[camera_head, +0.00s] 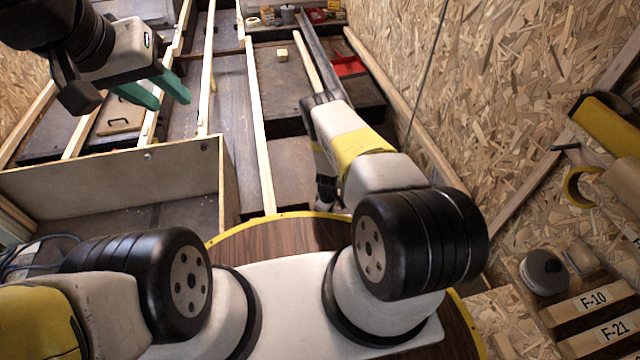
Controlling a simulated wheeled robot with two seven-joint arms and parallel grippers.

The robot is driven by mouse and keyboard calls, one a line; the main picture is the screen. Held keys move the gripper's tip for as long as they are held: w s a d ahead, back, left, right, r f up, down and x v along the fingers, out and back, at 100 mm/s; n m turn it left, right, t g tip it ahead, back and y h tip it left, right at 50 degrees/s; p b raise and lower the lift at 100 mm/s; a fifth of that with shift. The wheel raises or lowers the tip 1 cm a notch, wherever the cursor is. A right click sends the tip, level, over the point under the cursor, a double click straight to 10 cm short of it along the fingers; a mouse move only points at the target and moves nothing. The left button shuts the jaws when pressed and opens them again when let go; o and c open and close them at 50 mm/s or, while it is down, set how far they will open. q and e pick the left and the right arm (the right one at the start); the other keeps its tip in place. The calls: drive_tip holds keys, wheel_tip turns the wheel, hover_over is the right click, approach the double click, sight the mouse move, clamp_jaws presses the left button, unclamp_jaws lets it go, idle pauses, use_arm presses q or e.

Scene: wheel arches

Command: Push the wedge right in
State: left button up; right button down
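My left gripper (168,99) hangs at the upper left with its two green fingers apart. Nothing shows between them. It is above the wooden slats and the dark floor panels. No piece shows clearly as the wedge. A small pale wooden block (282,55) lies on a dark panel at the upper middle, well to the right of the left gripper; I cannot tell whether it is the wedge.
A grey-walled wooden box (120,180) stands at left, below the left gripper. Long pale slats (257,120) run away from me. A red tray (349,66) lies at the upper right. A chipboard wall (500,90) closes the right side, with labelled wooden blocks (590,301) at lower right.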

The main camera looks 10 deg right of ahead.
drive_tip(key=shift+d, duration=0.1)
drive_tip(key=d, duration=1)
drive_tip(key=shift+w+d, duration=0.15)
drive_tip(key=shift+w, duration=0.05)
drive_tip(key=c, duration=1.1)
unclamp_jaws()
drive_tip(key=shift+o, duration=0.2)
wheel_tip(320, 180, up, 8)
drive_tip(key=shift+f, duration=0.1)
